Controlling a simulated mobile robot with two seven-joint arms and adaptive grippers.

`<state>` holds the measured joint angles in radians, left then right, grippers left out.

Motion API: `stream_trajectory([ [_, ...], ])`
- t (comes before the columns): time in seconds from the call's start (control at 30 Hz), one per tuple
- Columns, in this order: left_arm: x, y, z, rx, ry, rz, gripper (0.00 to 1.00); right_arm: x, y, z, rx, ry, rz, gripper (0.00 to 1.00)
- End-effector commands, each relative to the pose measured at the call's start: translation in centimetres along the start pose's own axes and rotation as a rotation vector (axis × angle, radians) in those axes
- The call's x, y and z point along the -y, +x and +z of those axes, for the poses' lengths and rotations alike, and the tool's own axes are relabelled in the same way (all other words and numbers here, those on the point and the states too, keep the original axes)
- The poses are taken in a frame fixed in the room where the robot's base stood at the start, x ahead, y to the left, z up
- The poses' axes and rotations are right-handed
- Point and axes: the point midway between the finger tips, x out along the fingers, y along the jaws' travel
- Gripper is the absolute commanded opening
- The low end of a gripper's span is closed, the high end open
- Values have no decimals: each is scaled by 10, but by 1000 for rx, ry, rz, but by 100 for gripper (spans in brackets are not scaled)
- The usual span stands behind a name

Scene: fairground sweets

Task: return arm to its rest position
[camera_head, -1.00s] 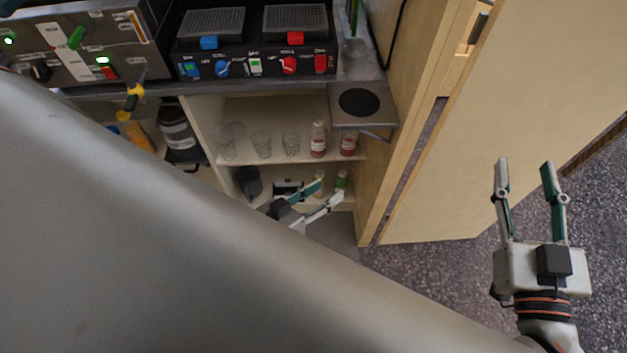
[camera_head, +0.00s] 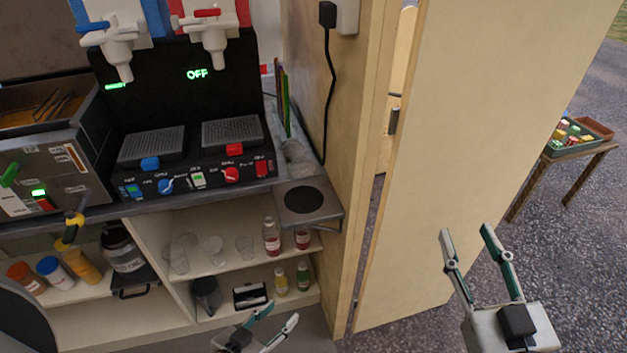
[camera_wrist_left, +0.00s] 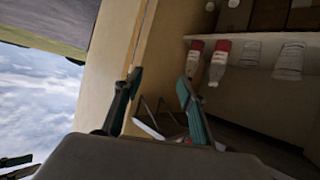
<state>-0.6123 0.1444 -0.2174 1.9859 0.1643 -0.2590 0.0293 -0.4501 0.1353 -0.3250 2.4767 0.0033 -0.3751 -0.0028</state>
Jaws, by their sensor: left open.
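My left gripper (camera_head: 281,312) shows at the bottom of the head view, in front of the low shelves. Its two fingers are spread with nothing between them. In the left wrist view my left gripper (camera_wrist_left: 160,80) is also open and empty, with shelf bottles beyond it to the right. My right gripper (camera_head: 466,232) is at the lower right of the head view, in front of the pale door panel. Its fingers are apart and hold nothing. Most of my left arm is out of the head view.
Shelves (camera_head: 220,262) hold glasses, syrup bottles (camera_head: 271,237) and small bottles (camera_head: 281,281). A small side shelf (camera_head: 309,214) juts from the counter. The slush machine (camera_head: 190,105) stands above. A pale door (camera_head: 480,130) stands right. A table (camera_head: 572,152) with trays is outside.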

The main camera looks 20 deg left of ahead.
Motion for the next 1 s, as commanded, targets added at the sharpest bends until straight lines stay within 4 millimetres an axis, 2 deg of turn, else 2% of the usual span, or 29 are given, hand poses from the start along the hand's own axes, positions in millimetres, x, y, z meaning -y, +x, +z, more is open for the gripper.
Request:
stream_trajectory([
  [0.1,0,0,0,0,1,0,40,0,0,2,5,0,0,40],
  [0.17,0,0,1,4,5,-1,40,1,0,12,22,0,-1,40],
  [0.27,1,-1,7,17,22,-4,40,4,-3,47,88,2,-5,40],
  [0.37,2,-3,16,42,53,-10,40,9,-13,106,198,7,-10,40],
  [0.4,3,-4,19,52,66,-13,40,10,-20,133,249,9,-12,40],
  [0.47,4,-5,26,69,87,-17,40,14,-34,173,326,13,-15,40],
  [0.5,5,-6,30,81,102,-20,40,16,-44,199,376,16,-17,40],
  [0.6,7,-9,39,106,134,-26,40,20,-74,257,493,22,-21,40],
  [0.7,8,-11,47,128,162,-32,40,24,-104,302,588,27,-24,40],
  [0.83,10,-13,53,146,186,-36,40,27,-132,339,669,32,-26,40],
  [1.0,11,-14,56,155,197,-38,40,29,-147,355,706,35,-27,40],
])
